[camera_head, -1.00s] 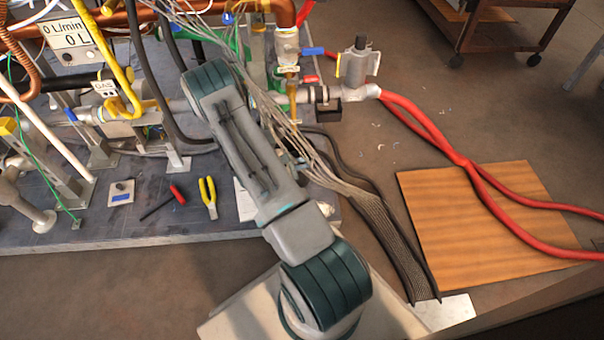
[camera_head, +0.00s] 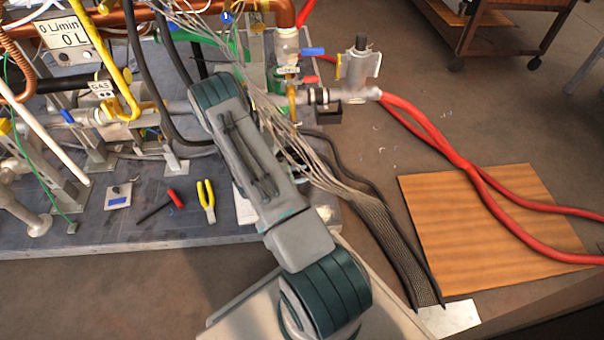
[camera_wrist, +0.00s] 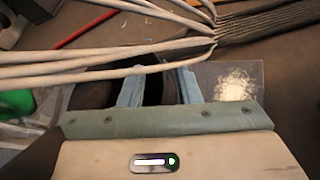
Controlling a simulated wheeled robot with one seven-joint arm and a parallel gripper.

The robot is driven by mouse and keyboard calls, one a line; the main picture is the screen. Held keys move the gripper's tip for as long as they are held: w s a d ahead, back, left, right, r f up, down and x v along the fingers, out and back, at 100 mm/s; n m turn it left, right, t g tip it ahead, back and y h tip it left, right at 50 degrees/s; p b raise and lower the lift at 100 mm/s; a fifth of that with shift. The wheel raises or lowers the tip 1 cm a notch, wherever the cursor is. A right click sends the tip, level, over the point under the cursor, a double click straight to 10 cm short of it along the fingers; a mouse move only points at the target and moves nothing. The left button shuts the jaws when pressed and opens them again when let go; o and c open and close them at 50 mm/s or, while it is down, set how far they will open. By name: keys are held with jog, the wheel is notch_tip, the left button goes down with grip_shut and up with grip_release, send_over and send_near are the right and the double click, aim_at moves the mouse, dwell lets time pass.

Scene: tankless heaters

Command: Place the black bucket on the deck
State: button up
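In the wrist view, my gripper (camera_wrist: 158,86) has two pale blue fingers standing apart. A dark, curved surface (camera_wrist: 92,95) lies below and between them; it may be the black bucket, but cables cover much of it and I cannot tell its shape. No whole bucket shows in the head view, where my arm hides my gripper. A small black open box (camera_head: 327,111) is under the valve at the deck's back right. The dark grey deck (camera_head: 150,222) fills the left of the head view.
Pipes and brackets crowd the deck. Yellow-handled pliers (camera_head: 206,200) and a red-handled tool (camera_head: 175,198) lie near its front. Loose grey cables (camera_head: 345,190) run beside my arm. Red hoses (camera_head: 430,130) cross a wooden board (camera_head: 480,230) on the floor. A wheeled cart (camera_head: 500,30) stands behind.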

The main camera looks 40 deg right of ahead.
jog(key=shift+r, duration=0.1)
jog(key=shift+w+a+r+p, duration=0.1)
jog(key=shift+a+r+p, duration=0.15)
jog(key=shift+p, duration=0.1)
jog(key=s+p+v, duration=0.1)
jog(key=p+v, duration=0.3)
jog(key=v, duration=0.7)
jog(key=s+a+r+m+g+y, duration=0.1)
jog(key=s+a+r+m+y, duration=0.15)
jog(key=r, duration=0.65)
jog(key=s+a+r+m+g+y, duration=0.15)
jog(key=r+m, duration=0.25)
jog(key=r, duration=0.5)
jog(key=s+a+r+m+t+y, duration=0.5)
jog(key=s+a+r+y, duration=0.4)
jog(key=r, duration=0.7)
jog(key=s+a+m, duration=0.1)
jog(key=s+a, duration=0.2)
jog(key=shift+a+r, duration=0.1)
jog(key=shift+r, duration=0.05)
